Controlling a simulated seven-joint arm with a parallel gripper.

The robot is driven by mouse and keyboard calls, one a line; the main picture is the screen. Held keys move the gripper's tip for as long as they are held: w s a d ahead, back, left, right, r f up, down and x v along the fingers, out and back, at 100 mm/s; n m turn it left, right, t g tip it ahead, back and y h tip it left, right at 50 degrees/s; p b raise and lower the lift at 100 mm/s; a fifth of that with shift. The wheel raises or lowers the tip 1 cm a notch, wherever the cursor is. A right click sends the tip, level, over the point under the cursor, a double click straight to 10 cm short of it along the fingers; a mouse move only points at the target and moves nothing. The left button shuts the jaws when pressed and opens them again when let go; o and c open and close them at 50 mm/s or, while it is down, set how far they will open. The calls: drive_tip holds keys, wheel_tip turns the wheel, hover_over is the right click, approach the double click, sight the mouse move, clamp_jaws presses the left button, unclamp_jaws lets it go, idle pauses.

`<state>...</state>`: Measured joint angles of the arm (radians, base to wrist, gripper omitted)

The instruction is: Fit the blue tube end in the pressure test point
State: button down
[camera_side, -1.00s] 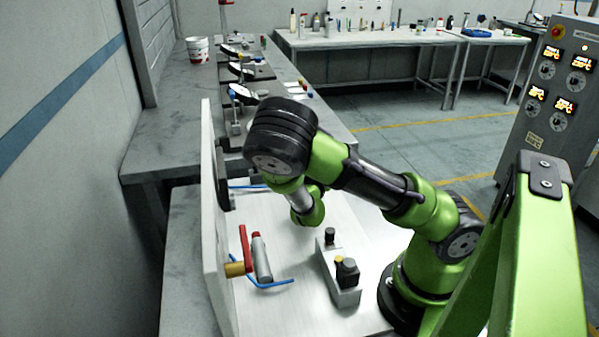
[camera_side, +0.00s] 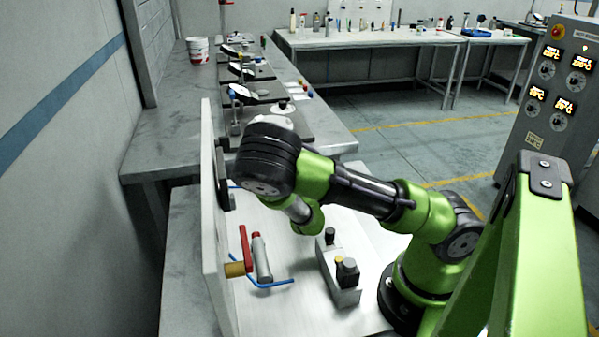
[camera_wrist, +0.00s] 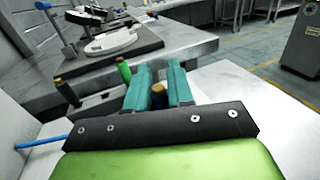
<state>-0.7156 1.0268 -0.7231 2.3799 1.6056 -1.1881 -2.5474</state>
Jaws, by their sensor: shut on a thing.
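My gripper (camera_wrist: 158,88) shows in the wrist view with two teal fingers beyond a black palm. They are closed around a small dark blue-green piece with a brownish top, mostly hidden, which looks like the end of the blue tube. The blue tube (camera_wrist: 40,143) runs from the pale upright panel (camera_wrist: 18,155) at left and passes out of sight behind the palm. In the side view my arm hides the fingers; a short piece of tube (camera_side: 235,187) shows by the panel. I cannot tell which fitting is the pressure test point.
In the wrist view, a green cylinder (camera_wrist: 124,70) and a dark brown-topped fitting (camera_wrist: 66,92) stand beyond the fingers. In the side view, a red lever (camera_side: 245,249), a grey red-topped cylinder (camera_side: 262,260) and a block with black knobs (camera_side: 341,278) are nearby.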

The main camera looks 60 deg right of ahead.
drive_tip(key=shift+f, duration=0.3)
drive_tip(key=c, duration=0.9)
unclamp_jaws()
